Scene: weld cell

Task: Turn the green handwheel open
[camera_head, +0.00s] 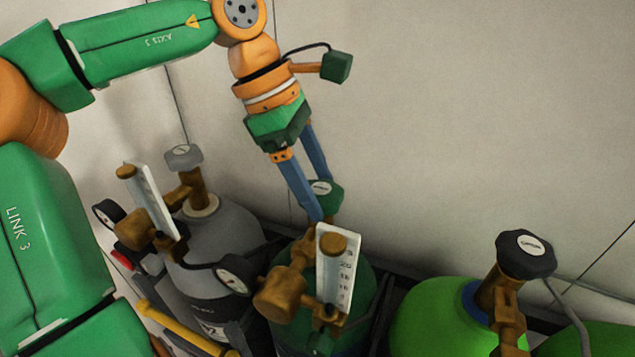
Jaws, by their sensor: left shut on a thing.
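The green handwheel (325,190) with a pale round label sits on top of the dark green gas cylinder (360,290), in the middle of the view. My left gripper (318,198) reaches down from above with its two blue fingers on either side of the handwheel and is shut on it. The nearer finger hides the wheel's left part. The brass valve below is partly hidden by the fingers and the flowmeter. My right gripper is out of the view.
A white flowmeter (338,268) and a round gauge (235,275) stand close in front of the handwheel. Left is a grey cylinder (225,240) with a grey handwheel (184,157); right is a bright green cylinder (430,318) with a black handwheel (526,254). A plain wall stands behind.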

